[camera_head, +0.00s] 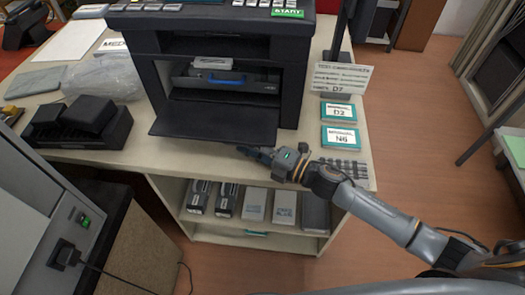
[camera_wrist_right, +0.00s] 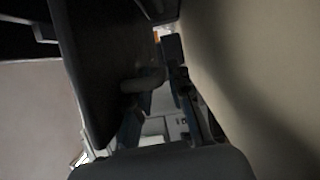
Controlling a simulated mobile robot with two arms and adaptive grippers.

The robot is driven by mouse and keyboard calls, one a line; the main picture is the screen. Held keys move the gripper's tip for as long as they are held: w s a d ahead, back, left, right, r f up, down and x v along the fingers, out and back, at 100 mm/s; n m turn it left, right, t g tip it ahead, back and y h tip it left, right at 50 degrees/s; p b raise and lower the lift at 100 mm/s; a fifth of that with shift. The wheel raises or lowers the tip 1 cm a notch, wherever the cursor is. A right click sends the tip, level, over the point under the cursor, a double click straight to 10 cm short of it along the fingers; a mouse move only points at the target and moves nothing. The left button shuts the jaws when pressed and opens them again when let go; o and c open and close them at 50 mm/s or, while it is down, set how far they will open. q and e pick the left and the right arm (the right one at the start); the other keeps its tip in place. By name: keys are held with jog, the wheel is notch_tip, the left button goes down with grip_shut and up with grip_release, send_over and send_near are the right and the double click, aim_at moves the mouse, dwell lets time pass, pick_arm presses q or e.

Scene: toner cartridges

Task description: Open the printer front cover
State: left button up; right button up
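The black printer (camera_head: 285,60) stands on the table in the head view. Its front cover (camera_head: 208,122) is folded down and lies out in front of the opening. Inside shows a grey unit with a blue handle (camera_head: 222,80). My right gripper (camera_head: 246,151) is low at the table's front edge, just in front of the cover's right front corner. In the right wrist view a dark panel is left of the fingers (camera_wrist_right: 162,78) and a pale surface is right. The fingers lean close together; their exact gap is unclear, and I see nothing held. My left gripper is not in view.
Cards marked D2 (camera_head: 338,112) and N6 (camera_head: 341,137) and a sign (camera_head: 340,77) stand right of the printer. A black tray (camera_head: 80,128) and a plastic bag (camera_head: 103,77) are left. Several boxes (camera_head: 255,204) fill the shelf below. Floor (camera_head: 425,140) at right is clear.

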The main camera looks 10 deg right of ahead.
jog(key=v, duration=1.1)
jog(key=shift+s+d, duration=0.2)
jog(key=shift+d, duration=0.05)
